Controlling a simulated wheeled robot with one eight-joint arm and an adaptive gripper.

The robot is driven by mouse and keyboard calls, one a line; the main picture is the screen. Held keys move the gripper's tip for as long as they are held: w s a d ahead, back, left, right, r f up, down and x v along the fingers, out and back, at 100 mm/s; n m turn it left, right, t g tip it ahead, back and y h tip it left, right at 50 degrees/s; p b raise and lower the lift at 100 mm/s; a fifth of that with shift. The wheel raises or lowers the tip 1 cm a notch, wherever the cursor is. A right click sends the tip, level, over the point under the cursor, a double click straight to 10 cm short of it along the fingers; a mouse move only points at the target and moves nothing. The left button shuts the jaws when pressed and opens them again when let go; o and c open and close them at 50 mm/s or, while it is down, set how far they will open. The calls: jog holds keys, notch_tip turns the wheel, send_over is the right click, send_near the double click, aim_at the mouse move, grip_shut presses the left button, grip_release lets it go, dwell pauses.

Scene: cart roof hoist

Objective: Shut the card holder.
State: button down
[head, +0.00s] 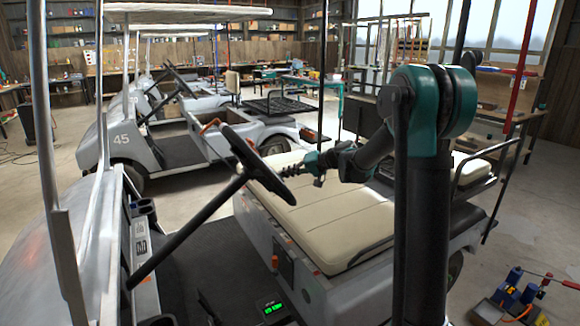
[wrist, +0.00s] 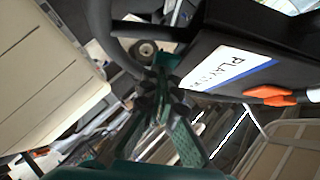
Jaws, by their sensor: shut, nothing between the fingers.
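A black steering wheel (head: 240,150) stands on a slanted column in the near cart. In the wrist view, a black flat panel (wrist: 222,48) with a white and blue label starting "PLAY" lies beside part of the wheel rim (wrist: 116,45); it looks like the card holder. An orange piece (wrist: 268,95) sits at its lower edge. I cannot tell how far the holder's lid stands open. My gripper (head: 290,172) is shut and empty, just right of the wheel. In the wrist view, its fingertips (wrist: 163,72) are close to the panel's left end; contact is unclear.
The near cart's cream seat (head: 320,200) lies below and behind my gripper. A roof post (head: 45,130) rises at the left. Another cart (head: 150,140) marked 45 stands behind.

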jog(key=shift+s+a+f+y, duration=0.3)
jog(key=shift+s+a+f, duration=0.1)
jog(key=shift+f, duration=0.1)
dwell(0.3)
